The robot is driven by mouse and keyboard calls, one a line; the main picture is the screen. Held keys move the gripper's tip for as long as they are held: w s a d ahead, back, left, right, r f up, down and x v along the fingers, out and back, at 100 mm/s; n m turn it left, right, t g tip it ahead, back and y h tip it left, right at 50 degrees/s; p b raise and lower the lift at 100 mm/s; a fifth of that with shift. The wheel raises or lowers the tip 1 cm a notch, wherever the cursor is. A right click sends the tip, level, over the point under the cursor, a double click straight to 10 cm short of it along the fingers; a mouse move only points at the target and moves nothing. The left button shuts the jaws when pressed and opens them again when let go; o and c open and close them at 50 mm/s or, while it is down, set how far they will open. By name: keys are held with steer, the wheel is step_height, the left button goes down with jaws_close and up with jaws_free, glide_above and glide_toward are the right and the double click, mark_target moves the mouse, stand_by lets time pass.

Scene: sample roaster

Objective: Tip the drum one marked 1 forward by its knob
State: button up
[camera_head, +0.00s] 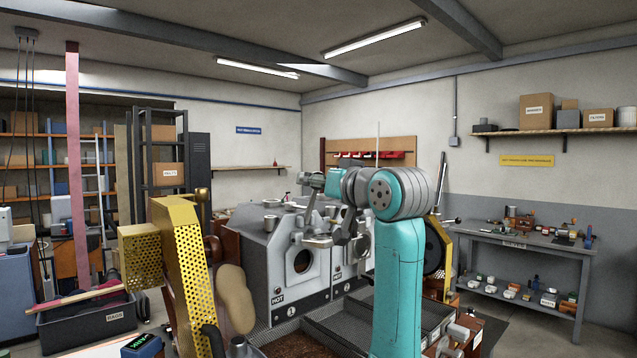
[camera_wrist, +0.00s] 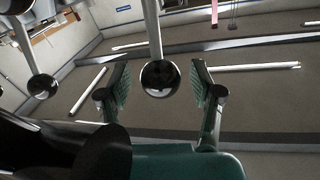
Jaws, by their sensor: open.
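Drum one (camera_head: 302,262) shows as a dark round mouth in the grey roaster housing, above the plate marked 1. In the head view its upright lever rises in front of my gripper (camera_head: 309,180); the knob there is too small to make out. In the wrist view a shiny round knob (camera_wrist: 160,78) on a pale rod sits between the two fingers of my gripper (camera_wrist: 158,88). The fingers are open, one on each side, with visible gaps to the knob. A second ball knob (camera_wrist: 42,87) on its own rod is farther left.
A second drum mouth (camera_head: 342,252) is just right of drum one. A yellow perforated guard (camera_head: 190,270) stands at the near left. A dark tray (camera_head: 300,345) lies below the roaster front. A grey bench (camera_head: 530,245) stands at the right wall.

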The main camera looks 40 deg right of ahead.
steer(key=shift+w, duration=0.25)
jaws_close()
